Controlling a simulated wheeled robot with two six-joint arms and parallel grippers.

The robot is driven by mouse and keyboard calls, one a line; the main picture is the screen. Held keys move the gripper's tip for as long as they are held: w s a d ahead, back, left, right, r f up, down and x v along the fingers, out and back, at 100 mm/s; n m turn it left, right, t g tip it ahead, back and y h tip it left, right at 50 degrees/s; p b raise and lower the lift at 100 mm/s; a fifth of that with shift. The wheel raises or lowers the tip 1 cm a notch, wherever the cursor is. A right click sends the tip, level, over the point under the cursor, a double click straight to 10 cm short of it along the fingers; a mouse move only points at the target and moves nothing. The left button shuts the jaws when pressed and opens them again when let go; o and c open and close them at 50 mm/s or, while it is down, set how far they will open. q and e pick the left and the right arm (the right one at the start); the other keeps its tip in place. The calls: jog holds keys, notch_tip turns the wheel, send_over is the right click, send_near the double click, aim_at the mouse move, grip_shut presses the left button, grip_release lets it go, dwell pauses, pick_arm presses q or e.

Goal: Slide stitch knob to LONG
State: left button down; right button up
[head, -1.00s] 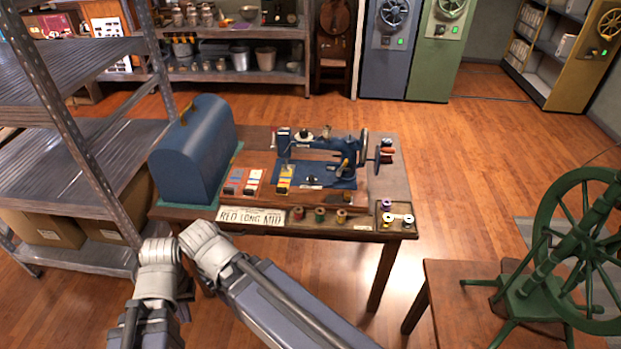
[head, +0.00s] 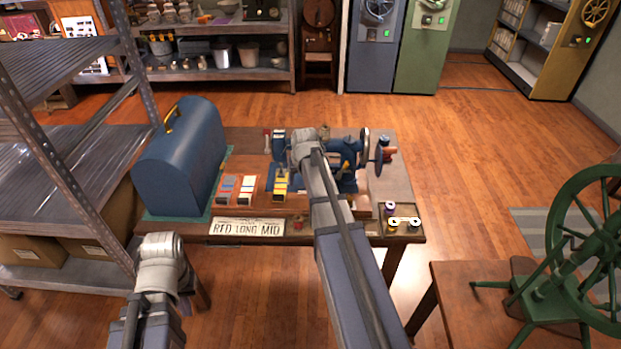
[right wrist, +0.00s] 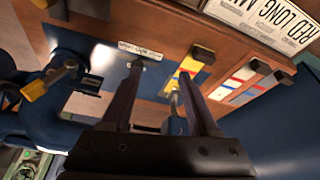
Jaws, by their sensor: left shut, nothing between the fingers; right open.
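The blue sewing machine (head: 348,158) stands on the wooden table, partly hidden behind my right arm. A white label plate (right wrist: 147,52) with small unreadable text is on its blue bed. I cannot tell for sure which part is the stitch knob. My right gripper (right wrist: 161,72) is open above the bed, one fingertip overlapping the label plate and the other near the yellow strip; contact is unclear. My left arm shows at lower left in the head view, but its fingers do not.
A sign (head: 247,228) reading "RED LONG MID" is on the table's front edge. A blue domed case (head: 180,157) stands left of the machine. Two more coloured strips (head: 227,187) lie between. Spools (head: 393,224) sit at the front right. A green spinning wheel (head: 590,240) is at right.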

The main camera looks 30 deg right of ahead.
jog(key=shift+m, duration=0.4)
jog(key=w+d+f+b, duration=0.1)
jog(key=d+f+b, duration=0.1)
jog(key=w+d+f+b, duration=0.1)
jog(key=f+b, duration=0.1)
jog(key=b, duration=0.1)
jog(key=w+d+f+b, duration=0.2)
jog(key=f, duration=0.1)
jog(key=shift+d, duration=0.3)
pick_arm(q)
notch_tip(320, 180, down, 7)
jog(key=shift+w+f, duration=0.2)
jog(key=shift+w, duration=0.2)
jog(key=shift+d, duration=0.1)
pick_arm(e)
grip_shut()
dwell(0.4)
